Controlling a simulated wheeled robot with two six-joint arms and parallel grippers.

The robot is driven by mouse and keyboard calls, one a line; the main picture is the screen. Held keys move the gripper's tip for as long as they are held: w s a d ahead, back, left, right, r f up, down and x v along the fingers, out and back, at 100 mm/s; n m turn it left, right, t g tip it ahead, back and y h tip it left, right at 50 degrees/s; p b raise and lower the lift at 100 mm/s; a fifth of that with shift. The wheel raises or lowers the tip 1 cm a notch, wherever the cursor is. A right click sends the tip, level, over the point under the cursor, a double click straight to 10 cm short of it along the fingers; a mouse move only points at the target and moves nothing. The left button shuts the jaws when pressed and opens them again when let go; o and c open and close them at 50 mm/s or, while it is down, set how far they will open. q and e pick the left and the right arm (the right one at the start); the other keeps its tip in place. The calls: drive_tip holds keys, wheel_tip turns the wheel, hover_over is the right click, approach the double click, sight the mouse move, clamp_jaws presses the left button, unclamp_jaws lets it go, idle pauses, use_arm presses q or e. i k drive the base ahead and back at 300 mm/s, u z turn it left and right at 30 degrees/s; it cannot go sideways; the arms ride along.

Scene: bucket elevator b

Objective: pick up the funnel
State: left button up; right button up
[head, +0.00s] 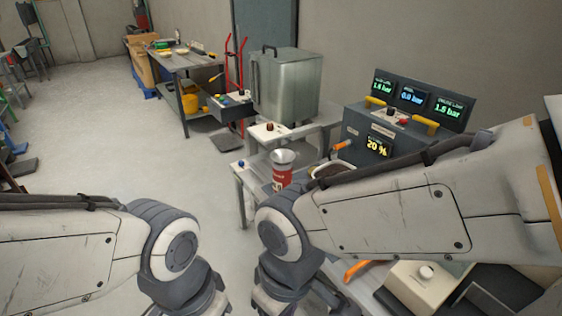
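The funnel (283,157) is a small light-grey cone with a wide open top. It appears to sit upright on or in a red container with a white label (282,176), on the near part of a light-coloured table (250,184). The funnel's lower end is hidden. My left arm comes in from the left and my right arm from the right. Both bend down out of the bottom of the head view, so neither gripper shows. The links of my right arm pass just below and right of the red container.
A large metal tank (287,88) stands behind the funnel. A control console (385,135) with lit displays and yellow handles is to the right. A workbench (180,62) stands farther back.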

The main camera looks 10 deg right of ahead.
sight(281, 157)
drive_tip(key=z, duration=0.7)
drive_tip(key=k, duration=0.5)
drive_tip(key=u, duration=1.65)
drive_tip(key=i, duration=1.45)
drive_tip(key=z, duration=2.55)
